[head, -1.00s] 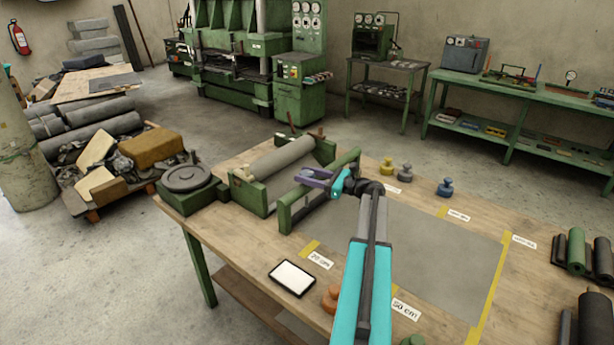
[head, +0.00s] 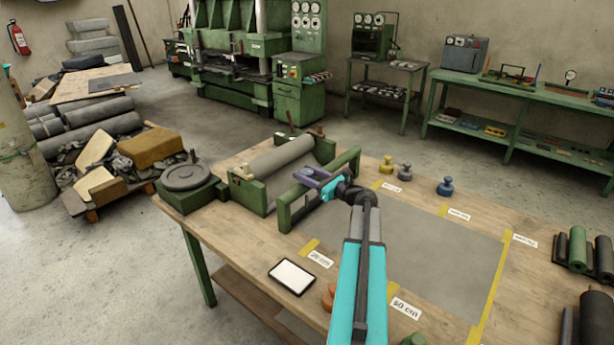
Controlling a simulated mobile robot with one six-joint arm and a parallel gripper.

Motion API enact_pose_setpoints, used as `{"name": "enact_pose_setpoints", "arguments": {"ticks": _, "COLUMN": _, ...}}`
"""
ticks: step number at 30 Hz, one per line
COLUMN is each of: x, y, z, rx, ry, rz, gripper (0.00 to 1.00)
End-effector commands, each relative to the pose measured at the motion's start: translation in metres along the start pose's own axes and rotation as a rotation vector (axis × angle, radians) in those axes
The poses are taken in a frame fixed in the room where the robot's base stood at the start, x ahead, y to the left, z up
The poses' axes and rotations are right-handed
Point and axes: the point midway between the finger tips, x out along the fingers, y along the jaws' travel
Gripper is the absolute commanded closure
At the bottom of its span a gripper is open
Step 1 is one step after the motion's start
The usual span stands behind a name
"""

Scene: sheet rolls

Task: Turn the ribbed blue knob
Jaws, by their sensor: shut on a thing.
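My gripper (head: 314,178), with purple fingers, is at the green roll stand (head: 284,214) on the wooden table, beside the stand's near green rail. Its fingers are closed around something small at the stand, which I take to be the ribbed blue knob. The fingers cover the knob, so its ribs and turn angle cannot be made out. A grey roll (head: 282,158) lies in the stand behind the gripper. My cyan arm reaches in from the bottom of the head view.
Yellow (head: 387,165), grey (head: 404,172) and blue (head: 445,187) knobbed pieces stand at the table's back. A round grey plate (head: 186,176) on a green base is left of the stand. A tablet (head: 292,277) lies in front. A grey sheet (head: 440,255) lies flat at right.

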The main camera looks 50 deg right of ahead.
Motion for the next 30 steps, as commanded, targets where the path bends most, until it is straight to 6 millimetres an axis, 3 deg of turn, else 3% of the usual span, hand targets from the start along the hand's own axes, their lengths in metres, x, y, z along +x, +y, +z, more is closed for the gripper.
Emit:
{"name": "enact_pose_setpoints", "arguments": {"ticks": 15, "x": -0.0006, "y": 0.0023, "z": -0.0011, "rx": 0.0, "ry": -0.002, "rz": -0.285, "gripper": 0.8}}
{"name": "enact_pose_setpoints", "arguments": {"ticks": 30, "x": 0.0003, "y": 0.0, "z": 0.0005, "rx": 0.001, "ry": -0.001, "rz": -0.382, "gripper": 0.8}}
